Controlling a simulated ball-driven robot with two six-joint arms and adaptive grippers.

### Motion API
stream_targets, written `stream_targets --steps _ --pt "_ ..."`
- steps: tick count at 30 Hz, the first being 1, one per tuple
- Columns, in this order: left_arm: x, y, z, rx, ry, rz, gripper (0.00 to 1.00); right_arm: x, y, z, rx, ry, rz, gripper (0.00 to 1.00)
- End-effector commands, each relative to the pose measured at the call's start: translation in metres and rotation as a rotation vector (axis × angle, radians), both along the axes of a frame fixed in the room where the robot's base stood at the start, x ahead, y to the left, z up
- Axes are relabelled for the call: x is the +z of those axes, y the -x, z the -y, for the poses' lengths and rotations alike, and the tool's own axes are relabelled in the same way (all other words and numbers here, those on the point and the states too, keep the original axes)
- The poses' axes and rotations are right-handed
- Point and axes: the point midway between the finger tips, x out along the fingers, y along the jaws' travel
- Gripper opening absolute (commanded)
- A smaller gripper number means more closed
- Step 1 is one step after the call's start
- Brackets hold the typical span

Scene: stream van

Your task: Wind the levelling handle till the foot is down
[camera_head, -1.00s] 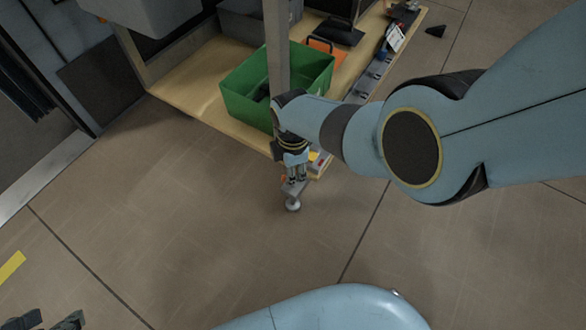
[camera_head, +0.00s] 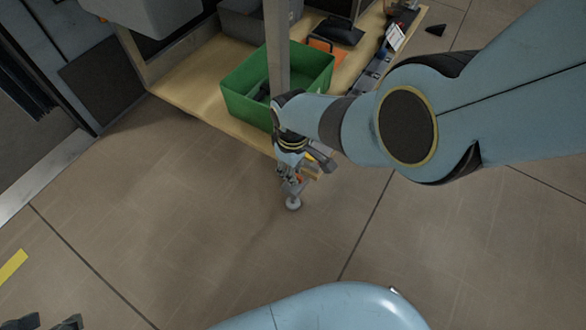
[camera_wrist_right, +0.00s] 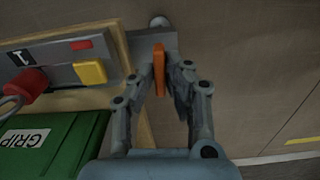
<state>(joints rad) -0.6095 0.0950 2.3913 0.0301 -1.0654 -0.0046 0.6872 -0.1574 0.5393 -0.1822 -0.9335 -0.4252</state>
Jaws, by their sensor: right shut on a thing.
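An orange handle (camera_wrist_right: 159,70) stands upright between the fingers of my right gripper (camera_wrist_right: 165,75) in the right wrist view. The fingers are shut on it. In the head view my right gripper (camera_head: 290,178) is at the bench's front corner, and the handle is mostly hidden there. A grey bracket (camera_wrist_right: 145,45) lies beside the handle. A grey rounded part (camera_head: 293,203), which may be the foot, shows below the gripper; I cannot tell whether it touches the floor. My left gripper (camera_head: 45,322) is cut off at the bottom left, its dark fingers apart and empty.
In the wrist view a panel has a yellow block (camera_wrist_right: 90,72) and a red knob (camera_wrist_right: 28,82). The floor (camera_head: 190,220) in front is clear.

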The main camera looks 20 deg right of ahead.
Motion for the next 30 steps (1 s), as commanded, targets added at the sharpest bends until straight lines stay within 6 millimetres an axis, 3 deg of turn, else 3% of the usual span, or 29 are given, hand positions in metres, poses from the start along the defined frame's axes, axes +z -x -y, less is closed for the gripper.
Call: stream_targets --steps 30 --pt "0.0015 -0.0032 0.0002 0.0 0.001 0.01 0.4 -0.0006 -0.0001 -0.0002 -0.962 -0.001 0.002 0.0"
